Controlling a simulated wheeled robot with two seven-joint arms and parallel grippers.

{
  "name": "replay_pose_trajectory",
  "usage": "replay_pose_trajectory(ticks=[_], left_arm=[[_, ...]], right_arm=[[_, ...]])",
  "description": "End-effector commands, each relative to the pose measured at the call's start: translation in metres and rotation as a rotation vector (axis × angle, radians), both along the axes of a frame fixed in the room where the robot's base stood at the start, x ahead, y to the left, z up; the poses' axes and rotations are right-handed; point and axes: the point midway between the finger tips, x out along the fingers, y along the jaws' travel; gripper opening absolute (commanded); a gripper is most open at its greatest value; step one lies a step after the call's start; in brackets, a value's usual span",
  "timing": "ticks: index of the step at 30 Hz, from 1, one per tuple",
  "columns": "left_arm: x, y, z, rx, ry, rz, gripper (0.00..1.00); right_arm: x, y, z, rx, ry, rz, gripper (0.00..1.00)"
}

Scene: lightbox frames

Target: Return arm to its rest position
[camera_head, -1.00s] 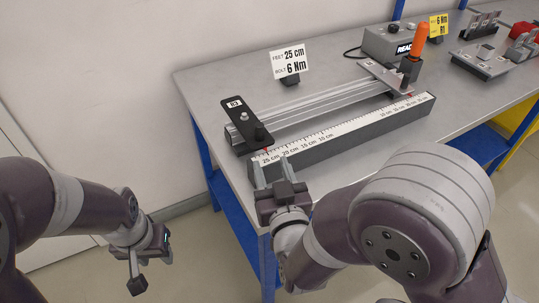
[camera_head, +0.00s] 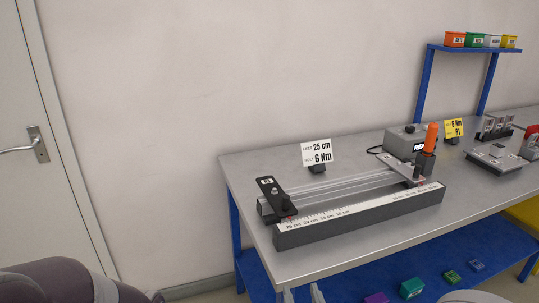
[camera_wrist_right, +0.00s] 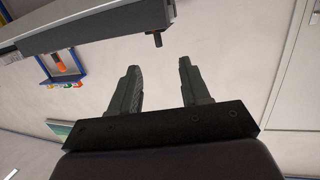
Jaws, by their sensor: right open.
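My right gripper (camera_head: 302,294) shows only as two fingertips at the bottom edge of the head view, low in front of the bench. In the right wrist view its two fingers (camera_wrist_right: 160,82) are apart with nothing between them. Of my left arm (camera_head: 65,282), only a dark upper part shows at the bottom left of the head view; its gripper is out of view. The measuring fixture (camera_head: 345,219), with a printed cm scale, lies on the grey bench (camera_head: 243,171), apart from the right gripper.
The fixture carries a dark block (camera_head: 277,196) at its left and an orange-handled tool (camera_head: 431,138) at its right. A grey readout box (camera_head: 404,142) stands behind. Coloured bins sit on a blue shelf (camera_head: 475,48).

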Motion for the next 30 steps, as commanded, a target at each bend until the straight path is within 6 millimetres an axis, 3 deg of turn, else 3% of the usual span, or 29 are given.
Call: replay_pose_trajectory(ticks=[11, 17, 23, 26, 30], left_arm=[[0.000, 0.000, 0.000, 0.000, 0.001, 0.000, 0.43], [0.000, 0.000, 0.000, 0.000, 0.001, 0.000, 0.43], [0.000, 0.000, 0.000, 0.000, 0.001, 0.000, 0.43], [0.000, 0.000, 0.000, 0.000, 0.001, 0.000, 0.43], [0.000, 0.000, -0.001, 0.000, 0.001, 0.000, 0.43]], right_arm=[[-0.031, 0.025, -0.071, -0.051, 0.453, 0.155, 0.47], [-0.062, 0.015, -0.100, -0.114, 0.784, 0.202, 0.47], [-0.097, -0.029, -0.106, -0.188, 1.136, 0.168, 0.47], [-0.110, -0.067, -0.097, -0.203, 1.297, 0.094, 0.47], [-0.092, -0.120, -0.082, -0.104, 1.317, -0.071, 0.47]])
